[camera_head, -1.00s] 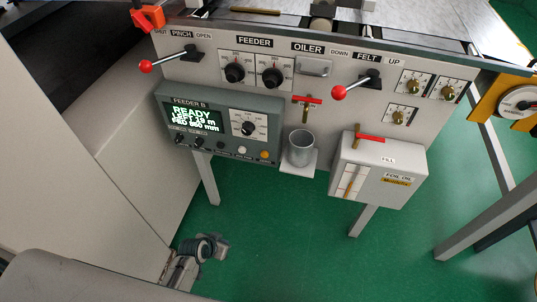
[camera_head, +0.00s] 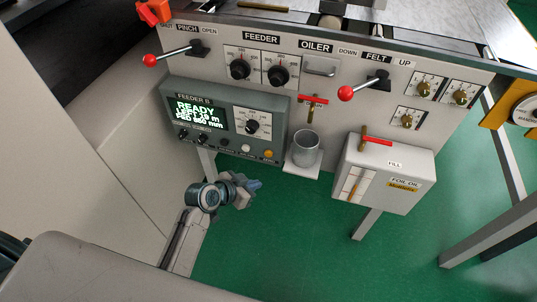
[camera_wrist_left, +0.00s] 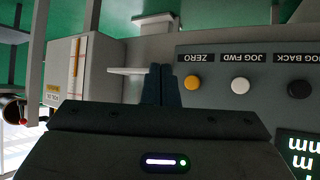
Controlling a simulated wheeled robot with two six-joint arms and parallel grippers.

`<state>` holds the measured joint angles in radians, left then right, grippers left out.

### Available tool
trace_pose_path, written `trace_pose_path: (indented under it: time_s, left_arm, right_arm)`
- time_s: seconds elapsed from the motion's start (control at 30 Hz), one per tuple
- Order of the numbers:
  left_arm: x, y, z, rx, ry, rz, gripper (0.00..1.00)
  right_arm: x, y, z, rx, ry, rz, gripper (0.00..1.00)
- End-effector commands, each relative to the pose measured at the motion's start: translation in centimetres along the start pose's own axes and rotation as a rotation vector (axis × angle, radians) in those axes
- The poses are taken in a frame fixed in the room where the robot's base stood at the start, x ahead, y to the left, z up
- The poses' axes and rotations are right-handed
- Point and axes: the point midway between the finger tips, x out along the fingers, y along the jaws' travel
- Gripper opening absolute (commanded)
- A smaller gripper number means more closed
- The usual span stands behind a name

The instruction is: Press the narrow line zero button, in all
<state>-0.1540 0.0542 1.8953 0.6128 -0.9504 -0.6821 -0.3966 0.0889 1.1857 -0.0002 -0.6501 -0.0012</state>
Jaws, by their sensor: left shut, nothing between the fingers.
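The orange-yellow ZERO button (camera_head: 268,154) is the rightmost button on the lower edge of the grey-green FEEDER B panel (camera_head: 233,104). It also shows in the left wrist view (camera_wrist_left: 193,82), beside an upside-down ZERO label. A white JOG FWD button (camera_head: 246,148) and a black JOG BACK button (camera_head: 224,142) sit left of it. My left gripper (camera_head: 257,185) is shut and empty, below and apart from the ZERO button in the head view. In the wrist view its closed fingers (camera_wrist_left: 160,85) appear just left of the button. My right gripper is not in view.
Red-knobbed levers (camera_head: 150,60) project above. Green floor below is clear.

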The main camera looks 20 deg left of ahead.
Motion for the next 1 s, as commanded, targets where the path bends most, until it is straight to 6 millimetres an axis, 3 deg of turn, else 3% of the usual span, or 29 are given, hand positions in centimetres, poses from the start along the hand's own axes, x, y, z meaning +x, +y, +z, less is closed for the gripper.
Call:
trace_pose_path:
  time_s: [0.23,0.63,1.0]
  left_arm:
    - [0.5,-0.4,-0.2,0.000,0.000,-0.001,0.00]
    - [4.0,-2.9,-2.6,0.000,0.001,-0.002,0.00]
    - [6.0,-4.4,-4.3,-0.001,-0.001,-0.001,0.00]
  right_arm:
    - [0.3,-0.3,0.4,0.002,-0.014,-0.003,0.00]
    - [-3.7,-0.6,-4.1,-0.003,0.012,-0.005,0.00]
    - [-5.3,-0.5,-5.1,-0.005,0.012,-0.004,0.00]
